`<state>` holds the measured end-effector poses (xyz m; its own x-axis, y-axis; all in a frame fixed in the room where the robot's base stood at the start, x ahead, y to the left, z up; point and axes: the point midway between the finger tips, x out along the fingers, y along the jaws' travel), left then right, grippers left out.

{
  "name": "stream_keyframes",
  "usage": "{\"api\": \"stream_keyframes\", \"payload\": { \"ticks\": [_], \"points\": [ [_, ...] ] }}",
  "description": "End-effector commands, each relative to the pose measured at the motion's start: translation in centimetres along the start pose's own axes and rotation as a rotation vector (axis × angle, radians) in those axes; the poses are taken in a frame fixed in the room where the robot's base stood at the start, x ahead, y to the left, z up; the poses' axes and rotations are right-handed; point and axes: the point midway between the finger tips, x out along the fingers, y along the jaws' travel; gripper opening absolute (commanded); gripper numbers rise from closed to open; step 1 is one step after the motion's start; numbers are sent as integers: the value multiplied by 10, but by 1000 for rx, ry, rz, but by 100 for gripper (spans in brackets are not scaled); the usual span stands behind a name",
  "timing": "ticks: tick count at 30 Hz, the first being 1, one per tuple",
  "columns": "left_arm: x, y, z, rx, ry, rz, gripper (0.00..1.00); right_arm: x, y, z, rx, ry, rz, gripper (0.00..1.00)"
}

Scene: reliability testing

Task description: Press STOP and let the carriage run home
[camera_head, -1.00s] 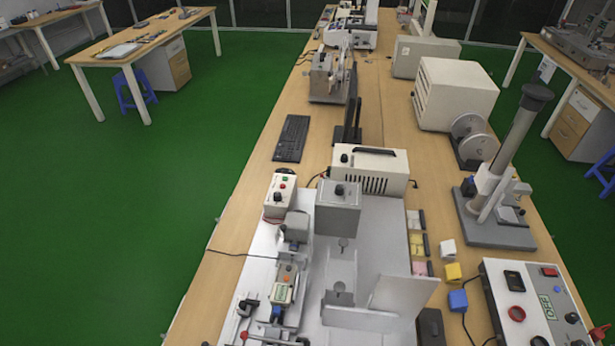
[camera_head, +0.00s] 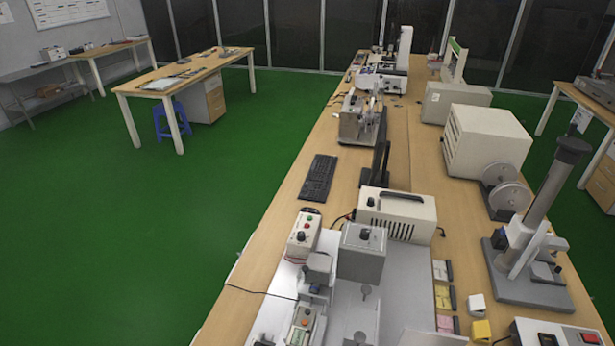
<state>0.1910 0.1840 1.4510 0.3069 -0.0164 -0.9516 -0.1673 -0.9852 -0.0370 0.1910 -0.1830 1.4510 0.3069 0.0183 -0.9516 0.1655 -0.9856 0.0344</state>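A small white control box (camera_head: 303,234) with a black knob and small coloured buttons, red among them, stands at the left of the bench rig. Its lettering is too small to read, so I cannot tell which button is STOP. A grey block (camera_head: 318,268) sits just in front of it on the rig; I cannot tell if it is the carriage. A smaller unit with coloured buttons (camera_head: 303,325) is at the bottom edge, partly cut off. Neither of my grippers is in view.
A larger grey box (camera_head: 362,252) with a knob stands right of the control box. Behind it are a cream instrument (camera_head: 397,213), a keyboard (camera_head: 319,178) and a monitor (camera_head: 376,152). A column stand (camera_head: 540,230) is at the right.

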Motion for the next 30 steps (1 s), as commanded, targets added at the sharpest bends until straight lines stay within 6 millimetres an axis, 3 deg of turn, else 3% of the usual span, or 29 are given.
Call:
{"api": "stream_keyframes", "payload": {
  "ticks": [4,17,30],
  "points": [
    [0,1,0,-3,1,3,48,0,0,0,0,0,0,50],
    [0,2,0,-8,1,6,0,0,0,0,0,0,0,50],
    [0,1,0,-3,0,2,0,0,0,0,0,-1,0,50]
  ]
}}
